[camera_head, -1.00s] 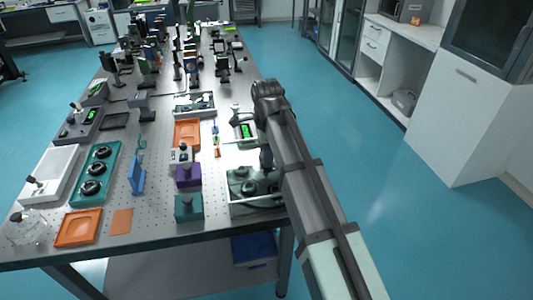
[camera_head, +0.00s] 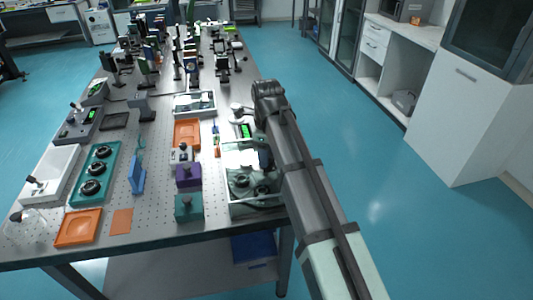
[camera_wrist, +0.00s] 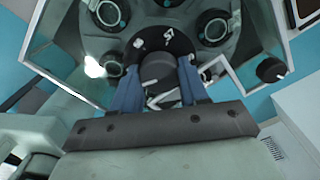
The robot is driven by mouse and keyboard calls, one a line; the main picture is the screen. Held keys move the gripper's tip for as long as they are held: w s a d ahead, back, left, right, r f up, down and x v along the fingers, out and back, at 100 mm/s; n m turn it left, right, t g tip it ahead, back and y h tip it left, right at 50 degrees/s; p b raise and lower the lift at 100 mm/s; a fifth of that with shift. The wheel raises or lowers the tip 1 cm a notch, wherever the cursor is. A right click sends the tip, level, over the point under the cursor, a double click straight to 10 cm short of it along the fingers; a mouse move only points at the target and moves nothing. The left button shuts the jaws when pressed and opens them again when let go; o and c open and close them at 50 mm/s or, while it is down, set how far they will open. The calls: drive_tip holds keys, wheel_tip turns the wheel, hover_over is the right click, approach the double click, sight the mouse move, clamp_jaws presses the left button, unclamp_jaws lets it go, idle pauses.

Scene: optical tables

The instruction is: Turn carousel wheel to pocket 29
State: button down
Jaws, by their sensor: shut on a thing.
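The carousel wheel (camera_wrist: 172,32) is a dark grey-green disc with several round pockets, at the top of the wrist view. A dark round knob (camera_wrist: 158,72) on a black hub with white markings (camera_wrist: 140,43) sits at its near side. My gripper (camera_wrist: 157,80) has a blue finger on each side of the knob and is shut on it. The markings are too small and turned to read as a pocket number. In the head view the carousel unit (camera_head: 238,188) stands at the table's right edge, partly hidden by my arm.
A purple box (camera_head: 189,176) and a teal box (camera_head: 188,208) with knobs stand left of the carousel unit. An orange tray (camera_head: 187,133) and a device with a green display (camera_head: 244,130) lie farther back. Open floor lies to the right.

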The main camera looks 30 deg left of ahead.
drive_tip(key=shift+m, duration=0.9)
drive_tip(key=c, duration=0.6)
unclamp_jaws()
drive_tip(key=shift+r, duration=0.1)
wheel_tip(320, 180, up, 14)
drive_tip(key=shift+f, duration=0.2)
idle(0.5)
